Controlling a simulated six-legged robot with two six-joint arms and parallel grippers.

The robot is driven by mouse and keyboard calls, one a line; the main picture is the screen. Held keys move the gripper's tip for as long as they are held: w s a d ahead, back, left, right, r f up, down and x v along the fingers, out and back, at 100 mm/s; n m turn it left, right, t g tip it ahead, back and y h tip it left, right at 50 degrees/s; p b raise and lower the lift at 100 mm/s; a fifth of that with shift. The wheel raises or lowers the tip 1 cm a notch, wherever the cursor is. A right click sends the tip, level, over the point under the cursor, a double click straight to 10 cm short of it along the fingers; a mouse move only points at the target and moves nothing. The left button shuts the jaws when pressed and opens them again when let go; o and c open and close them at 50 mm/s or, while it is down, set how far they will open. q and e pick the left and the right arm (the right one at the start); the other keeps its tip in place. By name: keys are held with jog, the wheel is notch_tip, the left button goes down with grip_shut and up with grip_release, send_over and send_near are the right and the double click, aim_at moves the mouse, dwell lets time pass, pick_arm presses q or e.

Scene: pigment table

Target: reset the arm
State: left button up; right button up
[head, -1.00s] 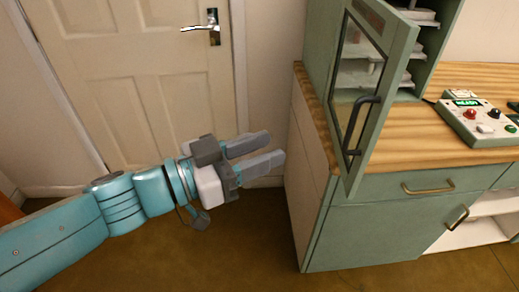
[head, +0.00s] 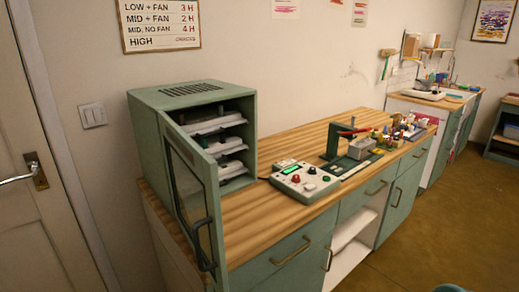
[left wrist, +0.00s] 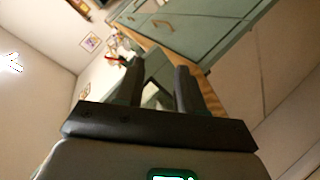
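My left gripper (left wrist: 159,68) shows in the left wrist view with its two dark fingers apart and nothing between them. The wrist view is tilted, and the green cabinet fronts (left wrist: 205,28) lie beyond the fingers. Neither gripper shows in the head view. A small teal piece at the bottom edge of the head view looks like part of my own arm. My right gripper is in no frame.
A green drying cabinet (head: 190,95) stands on the wooden counter (head: 245,215) with its glass door (head: 190,195) swung open toward the front. A control box (head: 305,181) and a small press (head: 345,145) stand right of it. Brown floor (head: 440,235) is clear.

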pick_arm(q)
jog(key=s+d+f+n+g+y+p, duration=0.1)
jog(key=s+d+f+n+g, duration=0.1)
jog(key=f, duration=0.5)
jog(key=s+d+f+n+g+y+p, duration=0.1)
jog(key=s+d+f+g+p, duration=0.15)
jog(key=f, duration=0.55)
jog(key=s+a+f+g+y, duration=0.2)
jog(key=s+f+g, duration=0.3)
jog(key=s+f, duration=0.4)
jog(key=shift+s+f+m+y, duration=0.35)
jog(key=shift+s+m+y, duration=0.05)
jog(key=shift+s, duration=0.1)
jog(key=shift+c, duration=0.4)
